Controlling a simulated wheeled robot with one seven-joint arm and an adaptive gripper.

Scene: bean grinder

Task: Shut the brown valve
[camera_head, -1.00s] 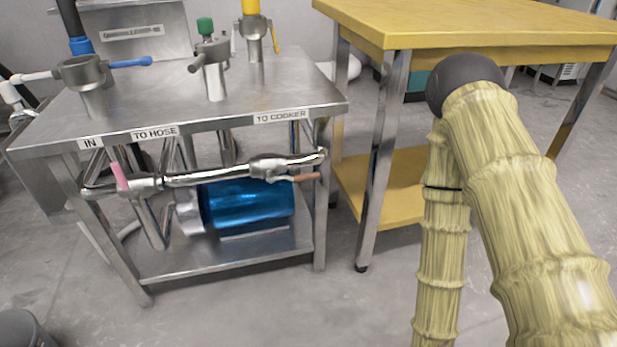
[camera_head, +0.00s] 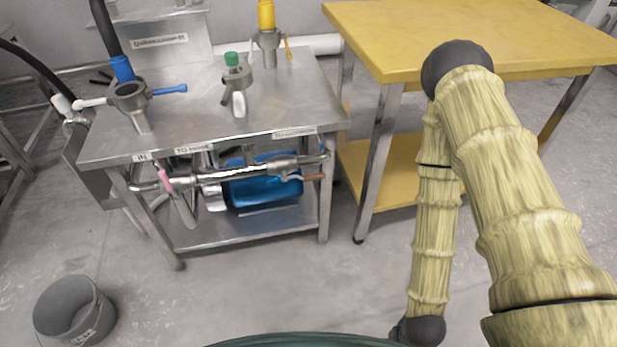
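The brown valve handle (camera_head: 313,177) is at the right end of the horizontal metal pipe (camera_head: 225,176) on the front of the steel table. It points to the right, roughly along the pipe, from a metal valve body (camera_head: 284,166). A pink handle (camera_head: 164,181) is at the left part of the same pipe. My arm is at the right of the picture, well apart from the valve, bent with its elbow up. My gripper is not in view; the forearm runs down to a dark joint at the bottom edge.
The steel table (camera_head: 190,103) carries fittings with blue, green and yellow parts. A blue tank (camera_head: 262,186) sits behind the pipe. A yellow-topped table (camera_head: 440,30) stands to the right. A grey bucket (camera_head: 73,308) is on the floor at lower left. The floor before the steel table is clear.

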